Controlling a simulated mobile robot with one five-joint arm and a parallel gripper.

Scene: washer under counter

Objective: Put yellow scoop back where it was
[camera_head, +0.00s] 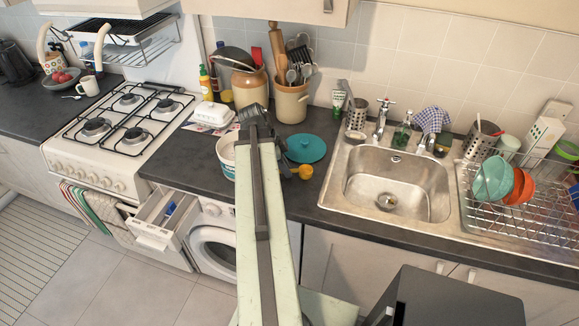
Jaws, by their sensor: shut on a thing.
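The yellow scoop (304,172) shows on the dark counter's side of the picture, just right of my arm and below the teal lid (306,148). My gripper (287,173) is mostly hidden behind my pale arm; a small dark part of it shows at the scoop's left end, shut on the scoop. Whether the scoop touches the counter cannot be told. A white tub (226,158) with a teal band stands left of my arm, partly covered by it.
The sink (388,190) is to the right, with a dish rack (525,205) beyond it. Utensil crocks (291,100) stand at the back. The stove (112,135) is left. A drawer (165,220) stands open below the counter.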

